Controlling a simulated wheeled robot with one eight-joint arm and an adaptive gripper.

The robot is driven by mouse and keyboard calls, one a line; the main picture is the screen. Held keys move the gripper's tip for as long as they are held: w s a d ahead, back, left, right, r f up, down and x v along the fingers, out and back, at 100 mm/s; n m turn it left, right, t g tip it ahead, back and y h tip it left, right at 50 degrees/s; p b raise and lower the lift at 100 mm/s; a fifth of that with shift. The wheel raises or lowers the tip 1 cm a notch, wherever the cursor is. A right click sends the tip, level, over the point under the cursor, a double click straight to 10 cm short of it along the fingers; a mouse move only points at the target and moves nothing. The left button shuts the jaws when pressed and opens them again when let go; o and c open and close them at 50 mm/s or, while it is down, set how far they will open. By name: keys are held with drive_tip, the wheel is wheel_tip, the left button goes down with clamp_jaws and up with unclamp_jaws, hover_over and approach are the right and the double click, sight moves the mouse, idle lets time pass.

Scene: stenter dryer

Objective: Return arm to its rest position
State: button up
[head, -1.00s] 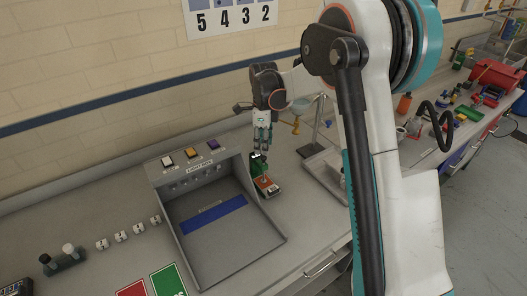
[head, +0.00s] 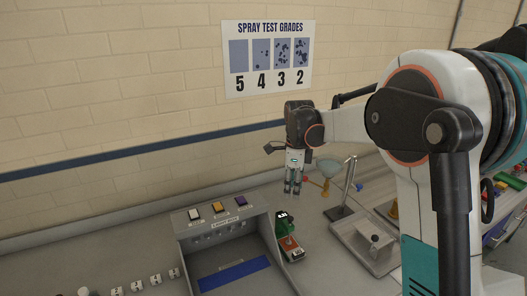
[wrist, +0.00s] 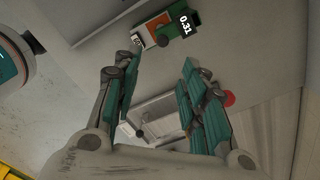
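My gripper (head: 293,188) hangs above the bench, fingers pointing down, behind and a little right of the grey light box. In the wrist view my gripper (wrist: 160,95) shows two teal-padded fingers spread apart with nothing between them. A green and orange device (head: 287,238) stands on the bench just below the gripper. It also shows in the wrist view (wrist: 165,30), past the fingertips, with a display reading 0.31. My gripper is apart from it.
The grey box (head: 230,228) with white, orange and purple buttons stands left of the device. A metal tray (head: 352,243) and a stand with a funnel (head: 329,168) are to the right. A grade chart (head: 268,60) hangs on the wall.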

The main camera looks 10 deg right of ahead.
drive_tip(key=s+r+n+t+b, duration=0.3)
drive_tip(key=s+n+b, duration=0.3)
drive_tip(key=s+n, duration=0.8)
drive_tip(key=s+f+n+t+b, duration=0.2)
drive_tip(key=s+f+n, duration=0.2)
drive_tip(key=s, duration=0.5)
drive_tip(key=s+f+n+t+b, duration=0.2)
drive_tip(key=s+f+n+b, duration=0.1)
drive_tip(key=s, duration=0.7)
wheel_tip(320, 180, down, 2)
drive_tip(key=shift+d+n, duration=0.25)
drive_tip(key=shift+n, duration=0.55)
